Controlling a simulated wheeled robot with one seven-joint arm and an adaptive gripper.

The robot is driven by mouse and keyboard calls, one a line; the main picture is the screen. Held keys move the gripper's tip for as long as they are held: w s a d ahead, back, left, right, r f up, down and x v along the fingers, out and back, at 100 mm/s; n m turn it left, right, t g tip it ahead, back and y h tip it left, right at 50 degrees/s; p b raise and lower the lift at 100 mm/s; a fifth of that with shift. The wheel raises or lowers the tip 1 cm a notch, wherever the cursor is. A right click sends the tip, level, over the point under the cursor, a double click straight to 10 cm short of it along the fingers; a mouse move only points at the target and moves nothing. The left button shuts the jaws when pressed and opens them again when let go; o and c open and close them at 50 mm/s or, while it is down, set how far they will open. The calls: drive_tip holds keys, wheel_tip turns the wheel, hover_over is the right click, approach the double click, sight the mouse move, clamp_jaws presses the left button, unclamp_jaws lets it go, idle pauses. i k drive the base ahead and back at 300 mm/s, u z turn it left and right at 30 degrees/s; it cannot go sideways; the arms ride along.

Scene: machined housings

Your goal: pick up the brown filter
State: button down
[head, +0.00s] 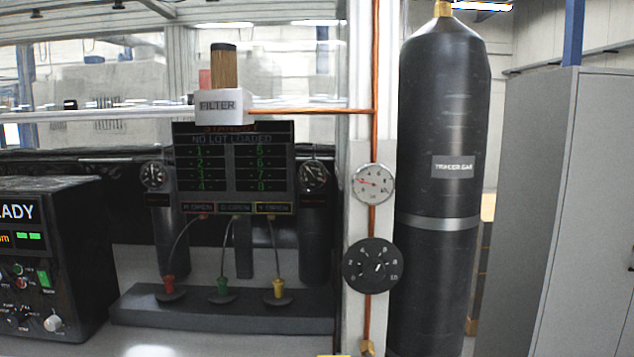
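The brown filter (224,70) is an upright brown cylinder with a dark cap. It stands at the upper left of centre in the head view. Its lower end meets a white block (221,106) labelled FILTER, and whether it sits inside or behind that block I cannot tell. A copper pipe (310,111) runs from the block to the right. A small red piece (204,79) shows just left of the filter. My gripper is not in view.
A dark screen (234,165) is directly below the block. Gauges flank it, and a base (222,310) with red, green and yellow plugs stands below. A large black gas cylinder (440,150) and grey cabinet (565,200) stand right. A black instrument (45,260) stands left.

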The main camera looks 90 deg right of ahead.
sight(223, 58)
drive_tip(key=u, duration=1)
drive_tip(key=i, duration=0.6)
drive_tip(key=z, duration=4.4)
drive_tip(key=i, duration=0.5)
